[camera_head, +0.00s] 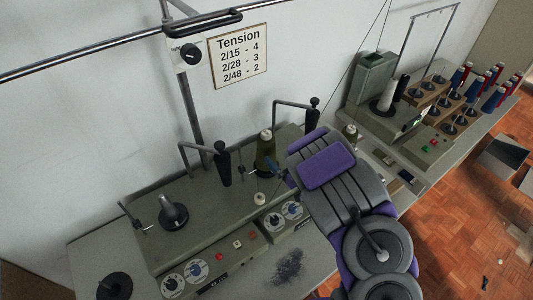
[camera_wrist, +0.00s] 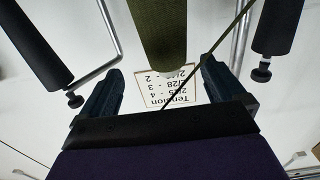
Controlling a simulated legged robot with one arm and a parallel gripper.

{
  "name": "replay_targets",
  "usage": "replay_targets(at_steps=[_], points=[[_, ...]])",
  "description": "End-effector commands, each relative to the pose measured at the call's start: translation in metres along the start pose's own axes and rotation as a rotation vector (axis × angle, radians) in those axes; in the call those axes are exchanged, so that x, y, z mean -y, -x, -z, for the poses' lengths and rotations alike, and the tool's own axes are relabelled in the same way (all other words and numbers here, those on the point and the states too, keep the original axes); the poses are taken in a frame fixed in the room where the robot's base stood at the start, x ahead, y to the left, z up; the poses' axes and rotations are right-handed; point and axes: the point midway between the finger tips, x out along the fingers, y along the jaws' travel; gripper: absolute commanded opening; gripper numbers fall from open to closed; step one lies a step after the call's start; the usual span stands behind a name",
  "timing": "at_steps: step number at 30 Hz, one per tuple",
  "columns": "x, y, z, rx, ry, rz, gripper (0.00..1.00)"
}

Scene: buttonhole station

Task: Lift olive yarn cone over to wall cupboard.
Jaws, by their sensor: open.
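The olive yarn cone (camera_head: 265,152) stands upright on the grey-green machine, between two bent metal rods with black posts. In the wrist view the olive cone (camera_wrist: 164,32) shows at top centre, ahead of the space between my jaws; the picture there is upside down. My gripper (camera_wrist: 162,75) is open, one finger on each side of the cone's pale tip. I cannot tell whether either finger touches it. In the head view my purple and grey arm reaches in from the lower right, and my gripper (camera_head: 284,179) is beside the cone, mostly hidden. No wall cupboard shows in either view.
Black posts (camera_head: 222,163) and (camera_head: 312,116) flank the cone closely; a thin thread crosses the wrist view. A Tension sign (camera_head: 238,56) hangs on the wall below a metal rail. A second machine with several red and blue cones (camera_head: 495,98) stands at the right. Wooden floor lies beyond.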

Motion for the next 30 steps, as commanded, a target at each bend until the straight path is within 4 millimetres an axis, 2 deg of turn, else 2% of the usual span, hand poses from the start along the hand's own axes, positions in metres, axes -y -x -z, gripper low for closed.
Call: replay_targets(at_steps=[3, 9, 20, 30], points=[[0.005, -0.009, 0.003, -0.009, 0.007, 0.010, 0.97], [0.004, -0.044, 0.004, -0.012, 0.004, 0.007, 0.97], [0.003, -0.063, 0.002, -0.009, 0.003, 0.005, 0.97], [0.008, -0.105, 0.001, -0.012, 0.005, 0.007, 0.97]])
